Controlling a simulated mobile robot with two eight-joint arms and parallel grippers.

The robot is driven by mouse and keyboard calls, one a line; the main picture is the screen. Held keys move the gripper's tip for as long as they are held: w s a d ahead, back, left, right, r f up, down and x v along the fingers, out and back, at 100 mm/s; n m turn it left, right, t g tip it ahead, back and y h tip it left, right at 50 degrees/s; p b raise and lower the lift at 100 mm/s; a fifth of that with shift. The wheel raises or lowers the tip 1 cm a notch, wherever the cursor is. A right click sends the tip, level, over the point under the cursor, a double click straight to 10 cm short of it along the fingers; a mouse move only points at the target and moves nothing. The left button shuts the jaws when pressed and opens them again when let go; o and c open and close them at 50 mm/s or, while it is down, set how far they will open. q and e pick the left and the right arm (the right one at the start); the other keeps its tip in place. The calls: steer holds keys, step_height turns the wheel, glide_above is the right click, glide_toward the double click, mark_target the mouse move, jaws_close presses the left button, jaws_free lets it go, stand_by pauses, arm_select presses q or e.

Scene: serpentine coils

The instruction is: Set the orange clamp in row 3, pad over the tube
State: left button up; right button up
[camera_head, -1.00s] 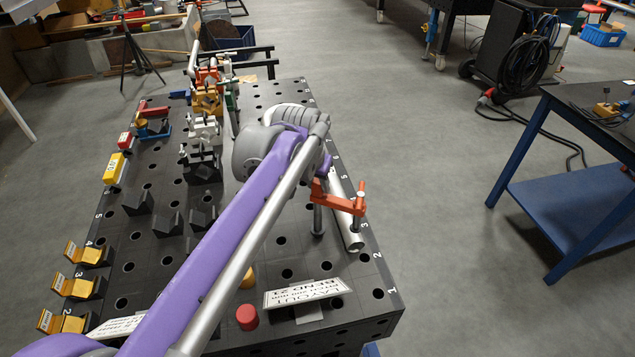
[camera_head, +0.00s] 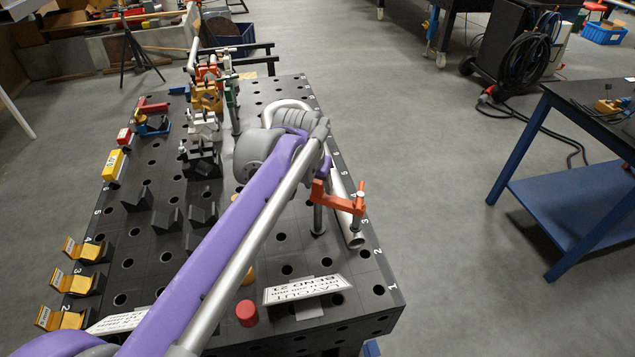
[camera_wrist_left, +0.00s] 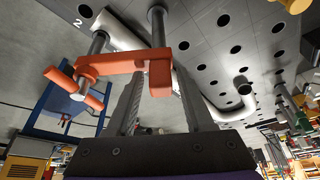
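The orange clamp (camera_head: 336,199) stands over the bench near its right edge, beside the printed 3. Its grey post (camera_head: 319,221) reaches down to the bench top. Its spindle end is above the silver tube (camera_head: 355,238); whether the pad touches is too small to tell. My left gripper (camera_head: 325,168) is at the post end of the clamp. In the left wrist view its two fingers (camera_wrist_left: 158,88) stand apart on either side of the clamp's orange end block (camera_wrist_left: 160,78), with narrow gaps showing. The tube (camera_wrist_left: 122,32) runs behind the clamp there. My right gripper is out of view.
The black perforated bench (camera_head: 285,240) has a sign (camera_head: 305,289) and a red cap (camera_head: 247,313) at the front. Yellow-topped blocks (camera_head: 80,283) line its left edge. Other clamps (camera_head: 206,97) stand at the back. A blue-framed table (camera_head: 570,205) is to the right.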

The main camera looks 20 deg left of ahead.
arm_select(q)
steer(key=shift+o, duration=0.8)
steer(key=v, duration=1.1)
steer(key=shift+p, duration=0.35)
steer(key=shift+f, duration=0.1)
